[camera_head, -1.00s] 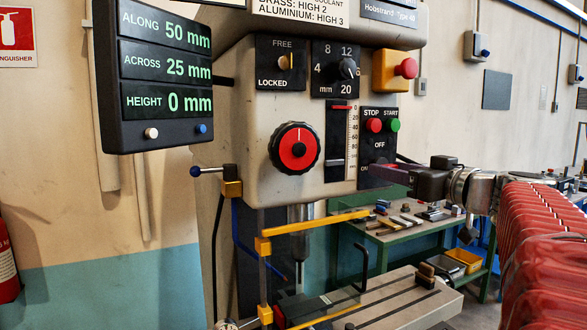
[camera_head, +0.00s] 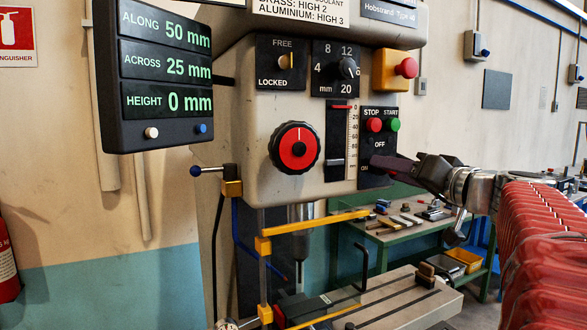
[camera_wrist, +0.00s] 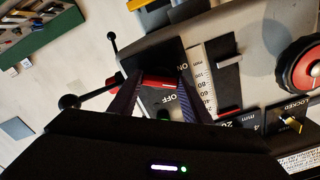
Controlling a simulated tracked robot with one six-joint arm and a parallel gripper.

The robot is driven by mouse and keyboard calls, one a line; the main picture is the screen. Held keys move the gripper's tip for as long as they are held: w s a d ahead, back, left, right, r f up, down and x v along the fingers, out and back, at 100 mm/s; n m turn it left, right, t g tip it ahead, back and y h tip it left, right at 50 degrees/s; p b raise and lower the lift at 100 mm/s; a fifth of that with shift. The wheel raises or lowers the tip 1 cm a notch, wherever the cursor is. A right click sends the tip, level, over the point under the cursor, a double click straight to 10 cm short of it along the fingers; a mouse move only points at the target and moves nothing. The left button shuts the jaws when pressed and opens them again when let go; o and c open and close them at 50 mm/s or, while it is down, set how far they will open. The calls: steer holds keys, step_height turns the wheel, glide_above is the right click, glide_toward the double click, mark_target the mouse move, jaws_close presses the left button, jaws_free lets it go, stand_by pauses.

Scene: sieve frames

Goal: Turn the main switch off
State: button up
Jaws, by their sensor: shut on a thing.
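The main switch is on the dark control panel (camera_head: 369,152) at the right side of the machine head, with OFF printed above and ON lower left. My gripper (camera_head: 380,163) reaches in from the right and covers the switch in the head view. In the wrist view, the two dark fingers of my gripper (camera_wrist: 159,88) stand on either side of a red switch handle (camera_wrist: 158,82) and are shut on it. The OFF and ON labels show beside it. The handle's exact setting is hard to tell.
Red STOP (camera_head: 374,125) and green START (camera_head: 393,125) buttons sit just above my gripper. A yellow box with a red button (camera_head: 405,68) is higher up. The red dial (camera_head: 298,148) is to the left. A bench (camera_head: 415,231) stands behind, below my gripper.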

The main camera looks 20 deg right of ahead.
steer(key=m, duration=1.2)
steer(key=shift+d+f, duration=0.1)
stand_by(0.4)
steer(key=o, duration=1)
steer(key=shift+o, duration=0.2)
steer(key=s, duration=1.3)
steer(key=shift+s+d, duration=0.15)
steer(key=shift+s, duration=0.25)
